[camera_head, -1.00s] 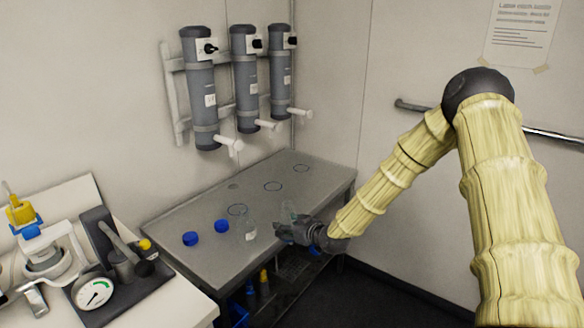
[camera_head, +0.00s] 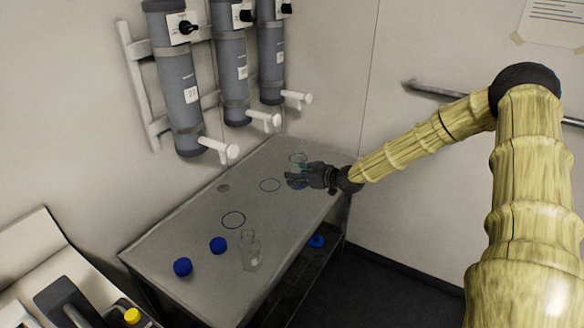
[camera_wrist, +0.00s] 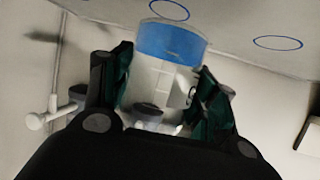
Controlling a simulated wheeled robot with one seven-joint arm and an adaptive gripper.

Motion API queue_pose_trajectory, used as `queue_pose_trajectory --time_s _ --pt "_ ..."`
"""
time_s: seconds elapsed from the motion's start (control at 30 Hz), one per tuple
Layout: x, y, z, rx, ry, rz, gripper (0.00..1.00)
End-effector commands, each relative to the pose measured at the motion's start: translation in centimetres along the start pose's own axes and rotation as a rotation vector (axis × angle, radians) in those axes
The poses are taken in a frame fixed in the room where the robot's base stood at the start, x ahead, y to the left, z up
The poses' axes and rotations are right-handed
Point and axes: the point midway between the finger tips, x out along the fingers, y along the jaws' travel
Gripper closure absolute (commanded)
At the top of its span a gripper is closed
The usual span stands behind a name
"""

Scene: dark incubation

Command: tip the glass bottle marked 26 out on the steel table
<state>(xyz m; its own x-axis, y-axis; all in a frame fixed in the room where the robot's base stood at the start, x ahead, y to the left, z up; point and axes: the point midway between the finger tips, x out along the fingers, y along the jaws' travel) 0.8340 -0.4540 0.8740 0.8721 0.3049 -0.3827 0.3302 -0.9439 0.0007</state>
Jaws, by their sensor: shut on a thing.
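My gripper (camera_head: 293,178) is over the far right part of the steel table (camera_head: 190,225). In the wrist view its fingers are shut around a clear glass bottle (camera_wrist: 155,75) with blue liquid in its bottom end and a small label on its side. The label's number cannot be read. The bottle looks about upright, with its blue end towards the table; I cannot tell whether it touches it. A second clear glass bottle (camera_head: 251,254), looking empty, stands upright on the near part of the table.
Two blue caps (camera_head: 182,267) (camera_head: 218,245) lie at the table's left. Blue circles (camera_head: 233,220) (camera_head: 270,185) and a small drain-like disc (camera_head: 224,188) mark its top. Grey wall cylinders (camera_head: 180,90) with white taps (camera_head: 220,148) overhang its back edge. A wall rail (camera_head: 430,90) is at right.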

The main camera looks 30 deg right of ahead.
Motion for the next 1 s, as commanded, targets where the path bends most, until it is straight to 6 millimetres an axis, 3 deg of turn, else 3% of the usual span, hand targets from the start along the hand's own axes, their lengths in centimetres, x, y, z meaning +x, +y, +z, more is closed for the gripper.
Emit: queue_pose_trajectory --time_s 0.27,0.8,1.0 --pt "0.6 -0.8 0.6 -0.092 0.017 0.031 0.79" --pt "1.2 -2.6 4.0 -0.462 0.097 0.189 0.79" --pt "0.9 -2.2 3.2 -0.484 0.104 0.2 0.79"
